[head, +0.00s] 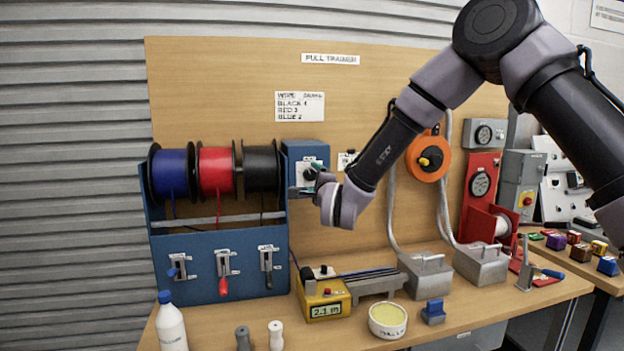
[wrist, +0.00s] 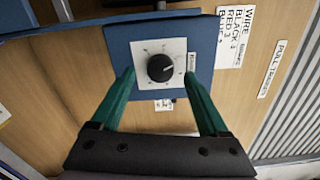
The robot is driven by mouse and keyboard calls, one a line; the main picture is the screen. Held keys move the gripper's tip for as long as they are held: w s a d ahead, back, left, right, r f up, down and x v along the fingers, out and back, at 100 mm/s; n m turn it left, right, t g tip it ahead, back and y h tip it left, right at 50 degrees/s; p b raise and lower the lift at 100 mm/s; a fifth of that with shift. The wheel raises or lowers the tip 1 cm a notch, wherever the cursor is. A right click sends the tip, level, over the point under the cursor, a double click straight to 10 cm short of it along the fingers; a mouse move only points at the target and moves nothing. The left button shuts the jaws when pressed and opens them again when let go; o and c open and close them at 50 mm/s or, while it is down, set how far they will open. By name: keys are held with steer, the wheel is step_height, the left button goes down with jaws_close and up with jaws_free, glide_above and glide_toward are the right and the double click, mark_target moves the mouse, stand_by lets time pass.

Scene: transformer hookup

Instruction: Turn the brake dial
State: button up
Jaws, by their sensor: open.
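The brake dial (wrist: 161,68) is a round black knob with a light pointer line, on a white scale plate (wrist: 145,50) with marks around it. The plate sits on a blue box (head: 305,154) at the right end of the spool rack. My gripper (wrist: 160,82) is open in the wrist view. Its two green fingers point toward the blue box, one on each side of the dial, with gaps between them and the knob. In the head view my gripper (head: 306,181) is in front of the box and hides part of the dial.
Blue, red and black wire spools (head: 215,171) hang just left of the box. Levers (head: 224,263) are on the blue panel below. A yellow meter (head: 325,300) and a white tub (head: 387,320) stand on the bench. An orange reel (head: 428,157) hangs to the right.

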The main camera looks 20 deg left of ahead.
steer(key=v, duration=0.8)
steer(key=shift+s+d, duration=0.2)
steer(key=w+d+r+n+g+h, duration=0.25)
steer(key=d+r, duration=0.35)
steer(key=d, duration=0.6)
steer(key=w+d+r+n+g+h, duration=0.1)
steer(key=d+r+n, duration=0.3)
steer(key=d, duration=0.8)
steer(key=s+d+r+n+g+h, duration=0.2)
steer(key=s+d+g, duration=0.3)
steer(key=s+d, duration=1.6)
steer(key=shift+s+d+n+h, duration=0.15)
steer(key=shift+d+n+h, duration=0.3)
steer(key=shift+h, duration=0.4)
steer(key=shift+r, duration=0.1)
